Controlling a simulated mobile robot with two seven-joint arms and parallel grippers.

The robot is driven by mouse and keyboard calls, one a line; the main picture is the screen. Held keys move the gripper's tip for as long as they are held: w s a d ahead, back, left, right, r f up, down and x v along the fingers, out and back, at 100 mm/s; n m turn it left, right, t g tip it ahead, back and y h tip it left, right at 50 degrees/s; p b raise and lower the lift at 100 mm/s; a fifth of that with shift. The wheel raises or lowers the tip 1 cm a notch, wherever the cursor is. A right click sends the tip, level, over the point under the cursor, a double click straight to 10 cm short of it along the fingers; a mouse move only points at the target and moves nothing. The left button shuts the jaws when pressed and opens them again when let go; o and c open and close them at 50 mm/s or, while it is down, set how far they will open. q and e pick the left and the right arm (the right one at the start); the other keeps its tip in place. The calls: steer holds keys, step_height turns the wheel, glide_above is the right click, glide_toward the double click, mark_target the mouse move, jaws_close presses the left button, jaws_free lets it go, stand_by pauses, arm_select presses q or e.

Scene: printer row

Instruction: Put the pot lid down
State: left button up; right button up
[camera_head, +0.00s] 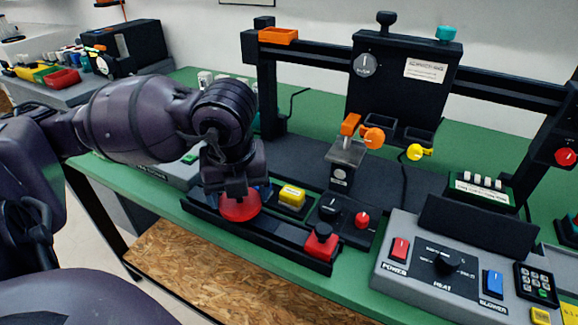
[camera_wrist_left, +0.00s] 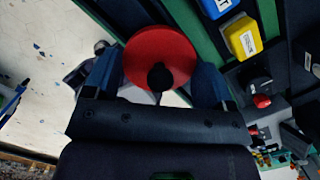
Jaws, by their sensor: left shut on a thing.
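The pot lid (camera_head: 241,209) is a red disc below my left gripper (camera_head: 236,190) in the head view, over the front edge of the green bench. In the left wrist view the lid (camera_wrist_left: 150,45) shows as a red round plate with a black knob (camera_wrist_left: 160,77) between the two fingers. My left gripper (camera_wrist_left: 157,85) is shut on the lid. The gripper hides part of the lid, and I cannot tell whether its underside touches the black tray (camera_head: 283,237) below. No pot is clearly seen. My right gripper is not in view.
A grey control panel (camera_head: 452,265) stands at the right. A black printer frame (camera_head: 403,85) rises behind. Green bench top (camera_head: 300,110) is bare at the back.

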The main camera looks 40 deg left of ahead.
arm_select(q)
steer(key=shift+d+n, duration=0.1)
steer(key=shift+n, duration=0.3)
steer(key=shift+d+n, duration=0.1)
steer(key=shift+n, duration=0.3)
steer(key=shift+s+n, duration=0.1)
steer(key=shift+n, duration=0.4)
